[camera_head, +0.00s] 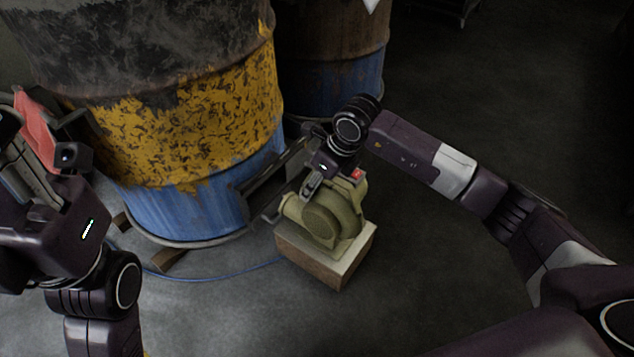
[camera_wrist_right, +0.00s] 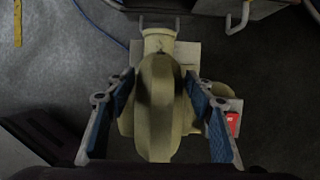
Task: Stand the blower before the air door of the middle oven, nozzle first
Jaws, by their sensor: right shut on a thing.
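The olive-green blower (camera_head: 327,214) stands upright on a block with a pale top (camera_head: 327,262), in front of a yellow and blue barrel oven (camera_head: 190,130). Its short nozzle (camera_head: 292,206) points left, towards the dark air-door box (camera_head: 272,185) low on the barrel. My right gripper (camera_head: 318,192) is shut on the blower from above. In the right wrist view its blue-padded fingers (camera_wrist_right: 160,110) sit either side of the round housing (camera_wrist_right: 158,105), nozzle at the top.
A second rusty barrel with a blue base (camera_head: 350,70) stands behind. A blue cable (camera_head: 215,278) runs across the floor by the block. Dark wooden supports (camera_head: 168,262) lie under the front barrel. The floor at the right (camera_head: 470,130) is clear.

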